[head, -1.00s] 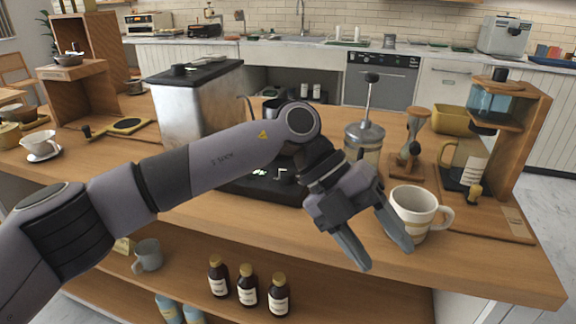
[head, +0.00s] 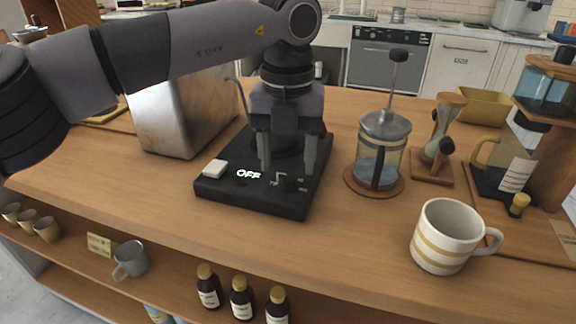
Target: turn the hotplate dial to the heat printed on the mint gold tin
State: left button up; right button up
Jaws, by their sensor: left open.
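The black hotplate (head: 225,192) sits on the wooden counter in the middle of the head view. Its lit display (head: 248,174) reads OFF. Its dial (head: 289,183) is at the right of the front panel, partly behind the fingers. My left gripper (head: 288,168) points down, open, with one finger to each side of the dial area; I cannot tell whether they touch it. The back of the hotplate is hidden by the gripper. I cannot make out a mint gold tin for certain; only the top of a pale blue container (head: 157,312) shows on the lower shelf. My right gripper is not in view.
A French press (head: 381,150) stands close to the right of the hotplate, with a striped mug (head: 447,236) nearer the front edge. A steel box (head: 185,112) stands behind left. Brown bottles (head: 241,298) and a grey mug (head: 131,259) are on the lower shelf. The counter's front left is clear.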

pick_arm(q)
jog(key=shift+f, duration=1.15)
jog(key=shift+c, duration=0.2)
jog(key=c, duration=1)
